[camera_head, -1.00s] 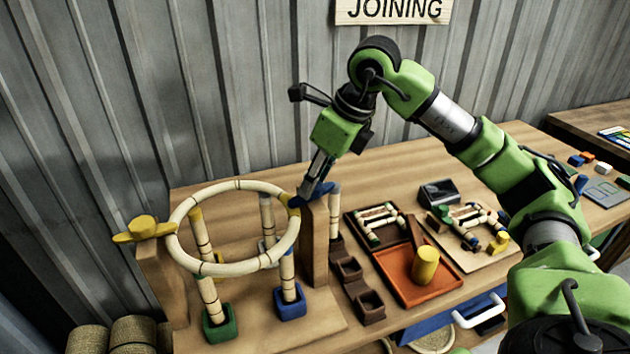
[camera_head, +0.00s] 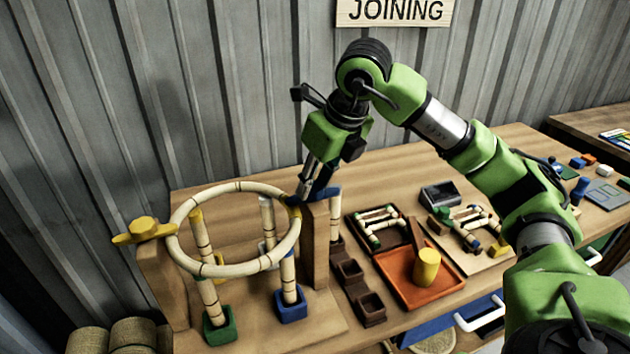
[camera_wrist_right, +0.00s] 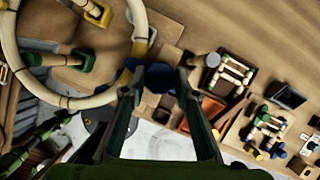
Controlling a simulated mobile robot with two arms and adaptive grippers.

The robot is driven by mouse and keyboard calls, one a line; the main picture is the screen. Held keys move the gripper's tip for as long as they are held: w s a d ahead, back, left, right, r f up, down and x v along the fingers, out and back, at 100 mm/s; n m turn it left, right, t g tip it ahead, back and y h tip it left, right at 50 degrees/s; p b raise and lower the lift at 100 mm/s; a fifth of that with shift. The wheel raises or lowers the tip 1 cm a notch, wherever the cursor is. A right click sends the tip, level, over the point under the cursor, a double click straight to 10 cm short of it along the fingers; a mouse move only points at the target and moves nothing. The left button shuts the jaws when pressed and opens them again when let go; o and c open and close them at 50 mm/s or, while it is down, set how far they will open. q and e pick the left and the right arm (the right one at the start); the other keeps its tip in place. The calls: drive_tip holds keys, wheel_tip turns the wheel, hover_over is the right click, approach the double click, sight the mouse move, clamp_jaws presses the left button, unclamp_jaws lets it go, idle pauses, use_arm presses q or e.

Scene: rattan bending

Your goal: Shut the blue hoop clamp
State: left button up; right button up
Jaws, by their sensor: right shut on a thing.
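The blue hoop clamp (camera_head: 323,190) sits on top of the right wooden post (camera_head: 316,250), at the right side of the rattan hoop (camera_head: 183,215). My right gripper (camera_head: 308,192) comes down on it from above. In the right wrist view the blue clamp (camera_wrist_right: 158,78) lies between the two fingers of my right gripper (camera_wrist_right: 160,80), which is shut on it. The fingers partly hide the clamp in the head view. The yellow clamp (camera_head: 143,230) is on the left post at the hoop's other side. My left gripper is not in view.
Rattan uprights stand under the hoop in a green socket (camera_head: 220,328) and a blue socket (camera_head: 291,308). To the right are brown empty holders (camera_head: 370,308), an orange tray (camera_head: 440,290) with a yellow cylinder (camera_head: 427,266), and small rattan frames. A metal wall stands behind the table.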

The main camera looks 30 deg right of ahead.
drive_tip(key=o, duration=1.1)
drive_tip(key=v, duration=1.2)
